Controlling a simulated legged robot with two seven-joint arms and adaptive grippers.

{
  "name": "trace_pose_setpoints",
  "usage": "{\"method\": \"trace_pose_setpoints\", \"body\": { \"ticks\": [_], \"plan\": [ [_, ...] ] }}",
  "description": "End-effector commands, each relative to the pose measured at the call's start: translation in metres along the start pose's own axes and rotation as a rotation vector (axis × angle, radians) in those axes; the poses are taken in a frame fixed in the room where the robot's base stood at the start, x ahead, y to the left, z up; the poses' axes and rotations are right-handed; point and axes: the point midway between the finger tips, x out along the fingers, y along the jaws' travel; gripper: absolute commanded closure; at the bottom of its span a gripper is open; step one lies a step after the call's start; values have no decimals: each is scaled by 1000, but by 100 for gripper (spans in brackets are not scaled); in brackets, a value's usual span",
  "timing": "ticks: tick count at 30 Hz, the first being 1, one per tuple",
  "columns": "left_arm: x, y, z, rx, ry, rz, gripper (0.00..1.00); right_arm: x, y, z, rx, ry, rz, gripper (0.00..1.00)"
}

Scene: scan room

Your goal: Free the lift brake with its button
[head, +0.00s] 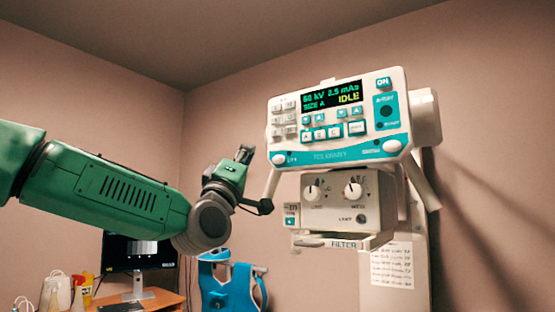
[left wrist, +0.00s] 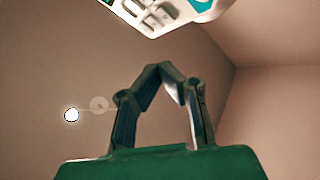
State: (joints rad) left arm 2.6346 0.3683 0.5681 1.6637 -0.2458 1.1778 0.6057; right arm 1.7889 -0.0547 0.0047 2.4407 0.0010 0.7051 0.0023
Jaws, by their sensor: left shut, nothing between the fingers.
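The x-ray head's control panel (head: 338,157) is white and teal, with a lit display (head: 332,96) reading "IDLE". A round white button (head: 279,159) sits at its lower left corner, beside a small label that looks like "LIFT". A similar white button (head: 392,146) is at its lower right. My left gripper (head: 245,152) is shut and empty, just left of the left button, with a gap visible in the picture. The left wrist view shows the shut fingertips (left wrist: 161,68) below part of the keyed panel (left wrist: 160,14). My right gripper is not in view.
A lower box with knobs (head: 338,202) hangs under the panel, with a filter tray (head: 343,244) below. A desk with a monitor (head: 138,252) and a blue apron (head: 222,285) stand at lower left. Open air lies above my left arm.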

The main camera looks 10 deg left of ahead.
Motion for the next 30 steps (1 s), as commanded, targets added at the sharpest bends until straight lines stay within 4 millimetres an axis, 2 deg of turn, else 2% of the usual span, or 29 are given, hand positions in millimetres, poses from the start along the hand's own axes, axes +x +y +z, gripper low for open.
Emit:
{"method": "trace_pose_setpoints", "body": {
  "ticks": [1,10,18,30],
  "plan": [
    [7,-2,4,1,-3,-2,100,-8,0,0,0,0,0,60],
    [36,-23,26,0,-3,-2,100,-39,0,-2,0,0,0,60],
    [50,-36,37,1,-2,0,100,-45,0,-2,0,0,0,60],
    [52,-38,39,0,-1,0,100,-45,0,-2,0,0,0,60]
  ]
}}
